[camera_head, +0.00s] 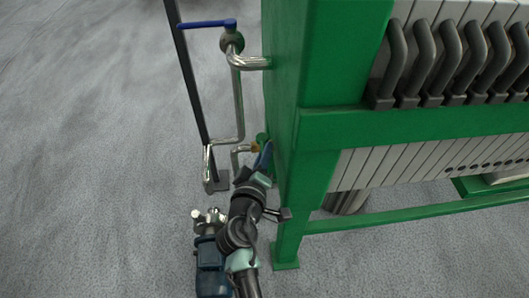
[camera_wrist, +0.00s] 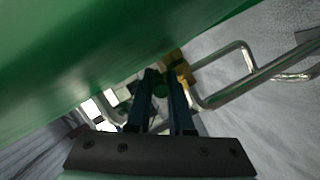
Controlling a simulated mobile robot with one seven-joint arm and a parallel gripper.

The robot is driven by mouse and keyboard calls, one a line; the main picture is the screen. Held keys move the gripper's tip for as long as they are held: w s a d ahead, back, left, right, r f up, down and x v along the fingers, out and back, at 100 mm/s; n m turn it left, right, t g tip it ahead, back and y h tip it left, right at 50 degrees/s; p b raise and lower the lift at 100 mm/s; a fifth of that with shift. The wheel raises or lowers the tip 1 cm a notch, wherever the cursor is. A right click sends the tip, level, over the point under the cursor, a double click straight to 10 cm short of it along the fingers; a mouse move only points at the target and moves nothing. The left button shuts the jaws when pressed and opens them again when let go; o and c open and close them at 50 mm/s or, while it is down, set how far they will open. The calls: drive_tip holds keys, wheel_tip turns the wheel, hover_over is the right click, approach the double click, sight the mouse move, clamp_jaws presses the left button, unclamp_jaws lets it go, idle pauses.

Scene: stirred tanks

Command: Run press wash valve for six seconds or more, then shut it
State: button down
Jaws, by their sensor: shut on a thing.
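In the wrist view, the two dark fingers of my gripper (camera_wrist: 161,82) straddle a dark green part in front of the brass valve body (camera_wrist: 176,61). The exact lever angle is hard to tell. No water flow is visible.
The green press frame (camera_head: 330,60) stands close to the right of my gripper and fills the upper left of the wrist view. A second blue-lever valve (camera_head: 208,23) sits higher up. Steel pipes (camera_head: 239,105) run beside the dark post. Grey floor (camera_head: 90,150) at left is clear.

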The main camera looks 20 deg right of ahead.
drive_tip(key=shift+f, duration=0.1)
idle(0.3)
drive_tip(key=shift+a+f+b, duration=0.1)
drive_tip(key=shift+b, duration=0.45)
drive_tip(key=shift+w+a+r+m+g+h+b, duration=0.15)
drive_tip(key=shift+a+m+g+h+b, duration=0.1)
drive_tip(key=shift+m+g+h+b, duration=0.7)
drive_tip(key=shift+w+a+m+g+h+b, duration=0.1)
drive_tip(key=shift+a+m+g+h+b, duration=0.3)
drive_tip(key=shift+b, duration=0.9)
drive_tip(key=shift+w+a+r+m+g+h+b, duration=0.1)
drive_tip(key=shift+w+m+g+h+b, duration=0.05)
drive_tip(key=shift+m+g+h+b, duration=0.75)
drive_tip(key=c, duration=0.8)
unclamp_jaws()
drive_tip(key=shift+f+y, duration=0.1)
drive_tip(key=shift+y, duration=0.15)
